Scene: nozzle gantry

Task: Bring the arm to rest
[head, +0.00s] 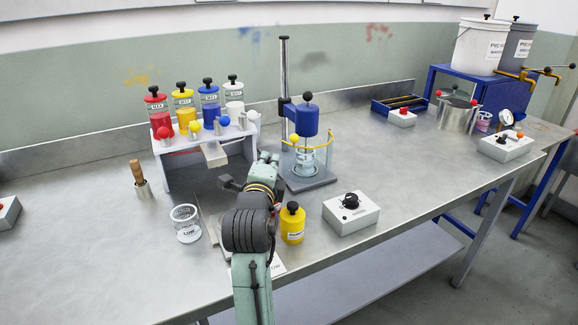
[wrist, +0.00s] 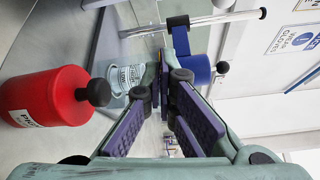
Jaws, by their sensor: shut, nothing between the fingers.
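My gripper (head: 268,160) is at the middle of the bench in the head view, in front of the blue mixer stand (head: 305,119). In the wrist view my gripper (wrist: 165,72) has its purple-padded fingers drawn together at the tips, with nothing held. My arm reaches in from the bottom of the head view.
A yellow bottle (head: 292,224) stands right of my arm, and a grey control box (head: 350,212) is further right. A clear cup (head: 186,224) and a wooden-handled tool in a holder (head: 138,175) are left. Behind is a white rack (head: 176,173).

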